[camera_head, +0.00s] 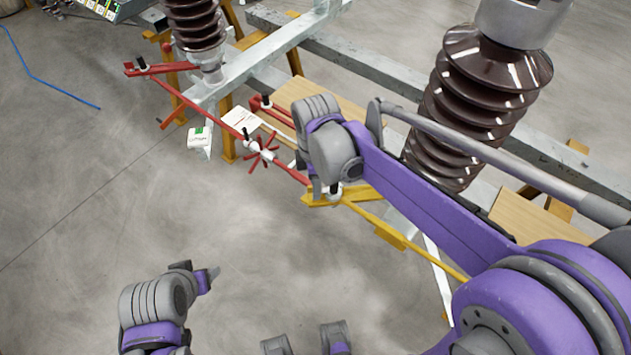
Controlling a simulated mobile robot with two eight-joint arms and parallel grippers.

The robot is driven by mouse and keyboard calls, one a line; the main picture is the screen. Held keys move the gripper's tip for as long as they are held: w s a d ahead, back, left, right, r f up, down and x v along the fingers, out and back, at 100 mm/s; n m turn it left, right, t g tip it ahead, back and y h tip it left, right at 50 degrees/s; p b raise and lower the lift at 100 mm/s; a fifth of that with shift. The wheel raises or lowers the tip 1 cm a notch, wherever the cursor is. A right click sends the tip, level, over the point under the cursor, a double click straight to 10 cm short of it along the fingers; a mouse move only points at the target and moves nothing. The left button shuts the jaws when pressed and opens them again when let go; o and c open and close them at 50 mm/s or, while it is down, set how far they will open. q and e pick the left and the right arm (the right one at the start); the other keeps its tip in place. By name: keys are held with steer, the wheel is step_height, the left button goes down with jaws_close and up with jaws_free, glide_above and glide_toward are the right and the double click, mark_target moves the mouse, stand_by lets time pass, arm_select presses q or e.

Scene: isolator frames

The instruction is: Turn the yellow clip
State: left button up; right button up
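The yellow clip (350,193) sits at the middle of the view, where a red rod from the upper left meets a yellow rod (391,237) running to the lower right. My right gripper (327,186) comes down onto the clip from above. Its fingertips are at the clip, but the wrist hides part of them, so I cannot tell whether they are closed on it. My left gripper (208,279) is at the lower left, over the floor and well apart from the clip. Its fingers are seen edge-on and their opening is unclear.
A red clip (160,68) and a red star-shaped knob (262,152) are on the red rod side. Brown ribbed insulators (480,100) stand on grey steel beams (350,62) behind. A small white-green box (200,139) is at left. The floor in front is clear.

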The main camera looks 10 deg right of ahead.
step_height(320, 180, up, 11)
steer(key=shift+p, duration=0.45)
steer(key=shift+f, duration=0.15)
steer(key=s+d+f+m+t, duration=0.2)
steer(key=s+d+f+m, duration=0.1)
steer(key=s+f+m, duration=0.2)
steer(key=s+d+f+m+t+p, duration=0.1)
steer(key=s+d+f+m+t, duration=0.2)
steer(key=s+m, duration=0.6)
steer(key=d+f+m, duration=0.1)
steer(key=f+m, duration=0.1)
steer(key=shift+d+m, duration=0.15)
steer(key=shift+m, duration=0.25)
